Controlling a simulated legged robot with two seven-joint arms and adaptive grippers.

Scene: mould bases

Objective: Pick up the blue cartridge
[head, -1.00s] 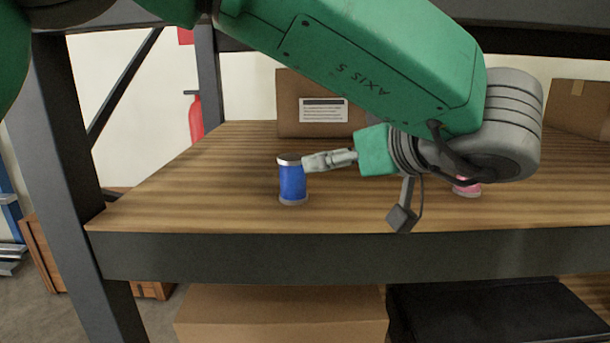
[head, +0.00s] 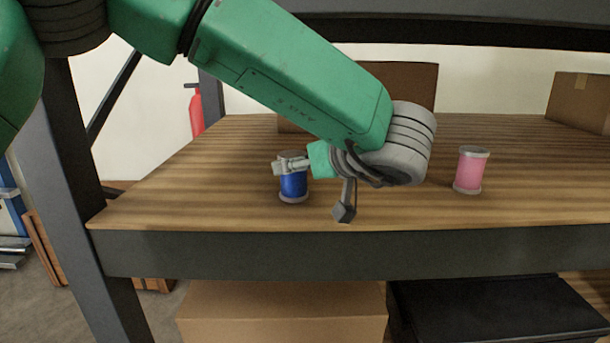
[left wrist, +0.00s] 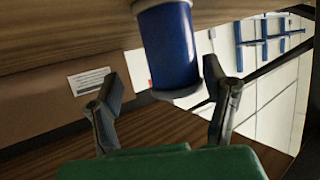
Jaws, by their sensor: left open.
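The blue cartridge (head: 293,186) stands upright on the wooden shelf, near its front left part in the head view. My left gripper (head: 283,166) is at the upper part of the cartridge and hides part of it. In the left wrist view the blue cartridge (left wrist: 168,48) shows large, with its grey rim between the two open fingers of my left gripper (left wrist: 163,95). The fingers stand on either side of it, and I see no clear grip on it. My right gripper is in neither view.
A pink cartridge (head: 471,170) stands upright to the right on the shelf (head: 400,215). A cardboard box (head: 410,80) is behind my arm, and another box (head: 580,100) is at the back right. A dark shelf post (head: 75,200) stands at the left.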

